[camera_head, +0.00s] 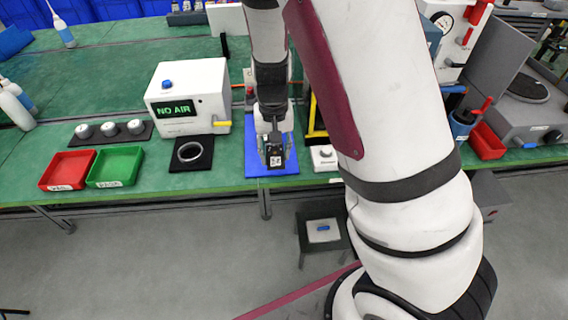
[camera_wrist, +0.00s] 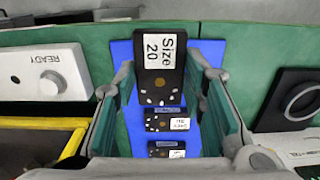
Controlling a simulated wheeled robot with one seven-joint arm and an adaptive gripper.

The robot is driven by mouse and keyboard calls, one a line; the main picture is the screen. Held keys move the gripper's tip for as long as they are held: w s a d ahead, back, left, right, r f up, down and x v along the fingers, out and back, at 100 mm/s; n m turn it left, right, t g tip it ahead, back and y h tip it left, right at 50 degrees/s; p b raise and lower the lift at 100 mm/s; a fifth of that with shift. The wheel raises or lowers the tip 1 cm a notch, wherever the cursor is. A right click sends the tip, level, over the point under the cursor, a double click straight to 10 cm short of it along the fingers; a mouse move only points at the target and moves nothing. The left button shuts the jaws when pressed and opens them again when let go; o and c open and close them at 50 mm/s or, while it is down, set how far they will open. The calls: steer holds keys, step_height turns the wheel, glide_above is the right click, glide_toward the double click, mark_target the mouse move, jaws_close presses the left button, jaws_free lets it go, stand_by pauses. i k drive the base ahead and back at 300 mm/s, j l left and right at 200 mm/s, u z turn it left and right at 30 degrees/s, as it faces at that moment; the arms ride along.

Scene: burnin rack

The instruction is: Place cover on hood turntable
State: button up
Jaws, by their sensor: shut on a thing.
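My gripper (camera_head: 275,140) is over the blue mat (camera_head: 254,165) at the table's front edge. It is shut on a black block labelled "Size 20" (camera_wrist: 158,85), which sits between the fingertips (camera_wrist: 162,75) in the wrist view. Two more black blocks with white labels, a middle one (camera_wrist: 168,122) and a nearer one (camera_wrist: 167,149), show on the mat. A grey unit (camera_head: 520,113) at the far right has a dark round plate (camera_head: 526,88), possibly the turntable. Several grey knob-like pieces (camera_head: 109,128) sit in a black holder at left; I cannot tell whether one is the cover.
A white "NO AIR" box (camera_head: 190,97) and a black pad with a metal ring (camera_head: 190,152) stand left of the mat. Red (camera_head: 67,170) and green (camera_head: 115,167) trays lie further left. A white "READY" box (camera_head: 323,158) and a yellow frame (camera_head: 313,118) are close on the right.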

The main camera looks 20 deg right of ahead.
mark_target(521, 83)
steer(key=k+l+z, duration=0.2)
steer(key=l, duration=0.4)
steer(key=k+l+z, duration=0.2)
steer(key=l, duration=0.45)
steer(key=l+z, duration=0.2)
steer(key=l, duration=0.45)
steer(key=k+l+z, duration=0.2)
steer(key=l, duration=0.5)
steer(key=i, duration=0.05)
